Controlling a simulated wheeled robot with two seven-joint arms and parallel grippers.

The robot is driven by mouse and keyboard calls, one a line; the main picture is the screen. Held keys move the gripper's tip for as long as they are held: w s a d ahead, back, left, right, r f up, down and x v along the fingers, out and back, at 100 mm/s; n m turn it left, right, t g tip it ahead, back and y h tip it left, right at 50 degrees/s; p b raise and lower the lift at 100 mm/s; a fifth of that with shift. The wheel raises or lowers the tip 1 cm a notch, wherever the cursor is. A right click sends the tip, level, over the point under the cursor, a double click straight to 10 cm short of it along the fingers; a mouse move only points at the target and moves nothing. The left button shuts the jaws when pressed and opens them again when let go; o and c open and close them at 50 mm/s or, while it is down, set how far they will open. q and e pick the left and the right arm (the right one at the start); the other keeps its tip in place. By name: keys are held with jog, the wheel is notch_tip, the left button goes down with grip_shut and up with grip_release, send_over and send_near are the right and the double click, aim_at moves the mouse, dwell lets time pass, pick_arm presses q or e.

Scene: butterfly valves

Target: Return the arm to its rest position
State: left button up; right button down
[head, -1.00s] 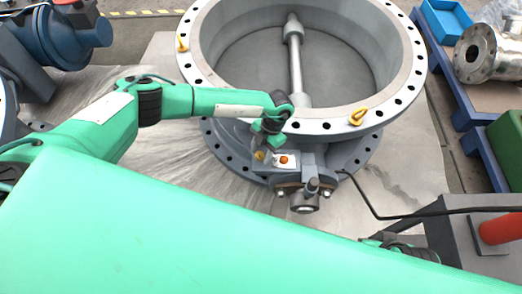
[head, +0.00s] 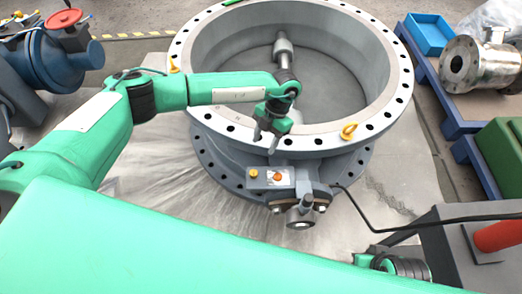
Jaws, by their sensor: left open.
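My left arm (head: 160,95) comes in from the left and reaches over the near rim of the large grey butterfly valve (head: 186,62). My left gripper (head: 265,141) points down, open and empty, in front of the near flange. A small part of my right arm (head: 385,263) shows at the lower right. My right gripper is not in view.
A black cable (head: 400,225) runs right from the valve. A blue valve (head: 68,55) with a red handwheel stands at upper left. A blue pallet (head: 455,118) with a steel pipe piece (head: 476,62) is at right.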

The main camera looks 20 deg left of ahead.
pick_arm(q)
jog(key=shift+w+d+r, duration=0.1)
jog(key=shift+w+r, duration=0.05)
jog(key=shift+r, duration=0.25)
